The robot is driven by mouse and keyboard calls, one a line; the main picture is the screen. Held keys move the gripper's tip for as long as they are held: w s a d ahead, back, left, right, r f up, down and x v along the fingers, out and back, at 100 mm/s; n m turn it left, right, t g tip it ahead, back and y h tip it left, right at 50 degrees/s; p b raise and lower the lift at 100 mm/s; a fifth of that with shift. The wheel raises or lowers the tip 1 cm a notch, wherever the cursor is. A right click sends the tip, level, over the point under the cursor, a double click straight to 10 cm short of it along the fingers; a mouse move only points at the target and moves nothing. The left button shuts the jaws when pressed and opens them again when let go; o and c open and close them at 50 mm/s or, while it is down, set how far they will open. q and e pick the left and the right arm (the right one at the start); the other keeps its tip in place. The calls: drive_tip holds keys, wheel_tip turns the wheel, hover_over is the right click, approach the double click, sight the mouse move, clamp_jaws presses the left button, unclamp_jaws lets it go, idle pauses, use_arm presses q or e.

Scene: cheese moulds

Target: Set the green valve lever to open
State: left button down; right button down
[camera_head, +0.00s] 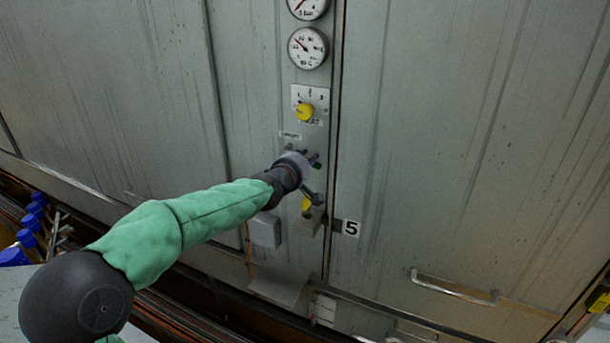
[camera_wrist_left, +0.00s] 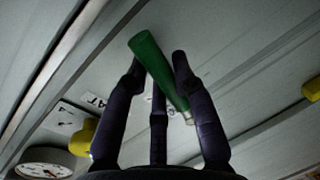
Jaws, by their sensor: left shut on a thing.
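The green valve lever (camera_wrist_left: 150,62) runs diagonally between the dark fingers of my left gripper (camera_wrist_left: 160,78) in the left wrist view. My left gripper is shut on it. My right gripper is not in view.
Above the lever are a yellow knob (camera_head: 305,112) on a white plate and a round gauge (camera_head: 307,48). Below it are a yellow-handled part (camera_head: 307,204) and a grey box (camera_head: 264,230). A door handle (camera_head: 453,287) is at lower right. Blue objects (camera_head: 27,238) stand at far left.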

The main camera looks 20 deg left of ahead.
use_arm(q)
drive_tip(key=shift+r+n+b, duration=0.55)
drive_tip(key=shift+n+b, duration=0.25)
drive_tip(key=shift+b, duration=0.1)
drive_tip(key=shift+r+h, duration=0.1)
drive_tip(key=shift+h, duration=0.2)
drive_tip(key=c, duration=1)
unclamp_jaws()
drive_tip(key=s+r, duration=0.2)
drive_tip(key=s, duration=0.9)
drive_tip(key=shift+s, duration=0.35)
